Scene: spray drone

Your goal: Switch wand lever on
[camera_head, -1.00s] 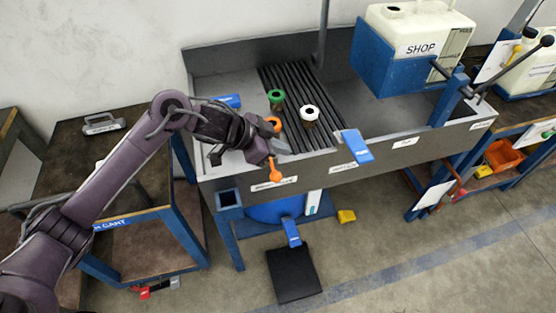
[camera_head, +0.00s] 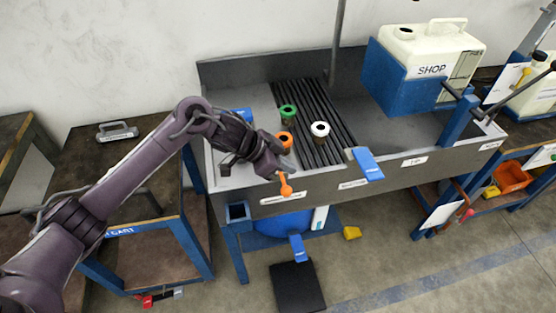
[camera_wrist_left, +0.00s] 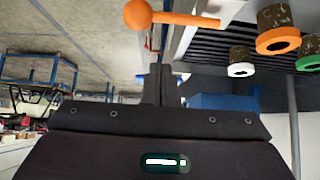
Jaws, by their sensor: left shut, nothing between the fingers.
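An orange lever with a round ball end (camera_head: 285,184) sticks out at the front edge of the grey sink bench (camera_head: 330,190). It also shows large in the left wrist view (camera_wrist_left: 190,19), with its ball at the left end of the rod. I cannot read a label that names it as the wand lever. My left gripper (camera_head: 287,168) is at the sink's front edge, just above the lever in the head view. In the left wrist view its fingers (camera_wrist_left: 160,70) are together and empty, with a gap between them and the lever. My right gripper is not in view.
Green (camera_head: 288,112), white (camera_head: 320,129) and orange (camera_head: 285,140) ringed cups stand by the slatted rack, close to my left gripper. A blue tab (camera_head: 366,163) juts from the sink front. A white SHOP tank (camera_head: 430,50) stands at the back right. Floor in front is mostly free.

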